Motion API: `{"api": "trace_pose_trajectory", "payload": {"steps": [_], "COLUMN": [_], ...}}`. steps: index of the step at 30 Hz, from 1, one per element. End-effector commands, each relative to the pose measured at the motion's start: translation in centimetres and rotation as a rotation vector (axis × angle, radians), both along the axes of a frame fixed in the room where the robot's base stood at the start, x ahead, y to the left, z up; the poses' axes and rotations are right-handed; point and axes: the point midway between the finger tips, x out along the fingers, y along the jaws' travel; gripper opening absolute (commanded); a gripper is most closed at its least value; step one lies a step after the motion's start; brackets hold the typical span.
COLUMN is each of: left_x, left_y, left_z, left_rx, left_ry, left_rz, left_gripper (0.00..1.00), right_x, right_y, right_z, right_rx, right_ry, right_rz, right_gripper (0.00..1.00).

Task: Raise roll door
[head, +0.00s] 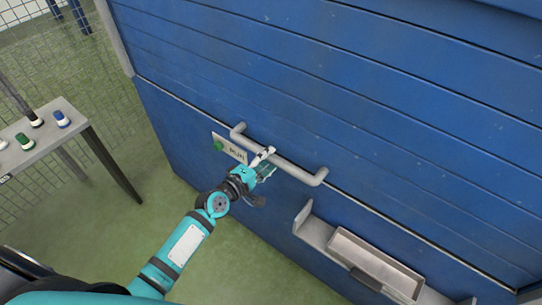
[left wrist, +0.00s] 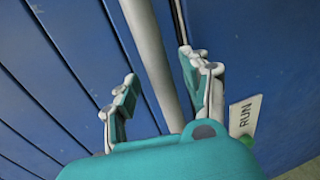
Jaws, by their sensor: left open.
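The blue roll door (head: 330,80) has horizontal slats and fills the upper right of the head view. A grey bar handle (head: 290,165) is fixed along its lower edge, with bent ends. My left gripper (head: 264,162) is at the left-middle part of the handle. In the left wrist view its fingers (left wrist: 160,88) are open, and the handle bar (left wrist: 150,50) passes between them. I cannot tell whether either finger touches the bar. Blue slats (left wrist: 50,80) lie behind the bar. My right gripper is not in view.
A RUN plate (head: 230,147) with a green button is on the blue panel left of the gripper. A grey tray (head: 375,263) sticks out at lower right. A grey table (head: 70,125) with small coloured items stands at left, before wire fencing (head: 95,65).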

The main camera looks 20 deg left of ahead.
Motion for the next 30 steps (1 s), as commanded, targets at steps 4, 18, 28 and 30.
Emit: {"api": "trace_pose_trajectory", "payload": {"steps": [4,18,28,30], "left_x": [1.5,2.0,1.9,1.9], "left_y": [-0.5,-0.7,-0.7,-0.7], "left_z": [-0.3,-0.5,-0.5,-0.5], "left_rx": [0.0,0.0,0.0,0.001], "left_ry": [0.0,0.001,0.001,0.002], "left_rz": [0.001,0.0,0.0,0.0], "left_gripper": [0.48,0.36,0.0,0.0], "right_x": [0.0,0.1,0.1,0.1], "right_y": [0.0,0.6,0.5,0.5], "right_z": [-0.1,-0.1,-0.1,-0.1], "right_rx": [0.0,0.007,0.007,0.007], "right_ry": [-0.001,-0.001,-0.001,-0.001], "right_rz": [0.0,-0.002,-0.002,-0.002], "right_gripper": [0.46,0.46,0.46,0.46]}}
